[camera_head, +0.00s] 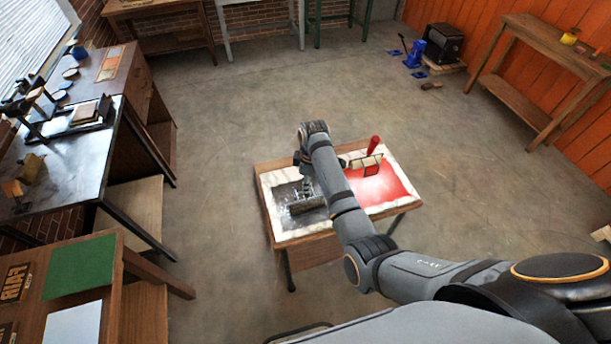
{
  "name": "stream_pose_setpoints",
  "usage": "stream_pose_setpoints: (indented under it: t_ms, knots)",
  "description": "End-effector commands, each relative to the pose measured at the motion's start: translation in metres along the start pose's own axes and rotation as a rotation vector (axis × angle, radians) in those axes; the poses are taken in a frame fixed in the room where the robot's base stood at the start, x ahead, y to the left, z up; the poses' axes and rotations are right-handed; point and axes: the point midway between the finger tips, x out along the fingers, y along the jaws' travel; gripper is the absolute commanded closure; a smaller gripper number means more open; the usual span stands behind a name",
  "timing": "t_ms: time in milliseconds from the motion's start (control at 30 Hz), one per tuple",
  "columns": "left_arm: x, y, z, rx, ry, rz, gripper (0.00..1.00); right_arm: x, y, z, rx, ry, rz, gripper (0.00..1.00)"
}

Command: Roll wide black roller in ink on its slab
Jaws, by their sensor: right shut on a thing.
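The wide black roller (307,206) is a dark cylinder at the black inked left part of the slab (276,192), on a small wooden table. My right arm reaches in from the right and passes over the slab. My right gripper (306,184) points down above the roller and is shut on its holder; the arm hides part of the grip. The roller is over or on the black ink; I cannot tell whether it touches. My left gripper is not in view.
A red-handled roller (373,146) stands at the red inked slab (385,186) just right of my arm. A dark-topped bench (75,165) stands at the left, and a wooden bench (545,45) at the right wall. The floor around the small table is clear.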

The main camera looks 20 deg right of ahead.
Motion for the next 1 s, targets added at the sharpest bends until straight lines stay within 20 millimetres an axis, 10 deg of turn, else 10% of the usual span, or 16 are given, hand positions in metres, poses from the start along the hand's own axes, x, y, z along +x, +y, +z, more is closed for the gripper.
stream_pose_setpoints:
  t_ms: [1000]
  knots:
    - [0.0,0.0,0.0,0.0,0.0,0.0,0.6,-0.002,-0.041,0.021,0.0,0.001,0.001,0.99]
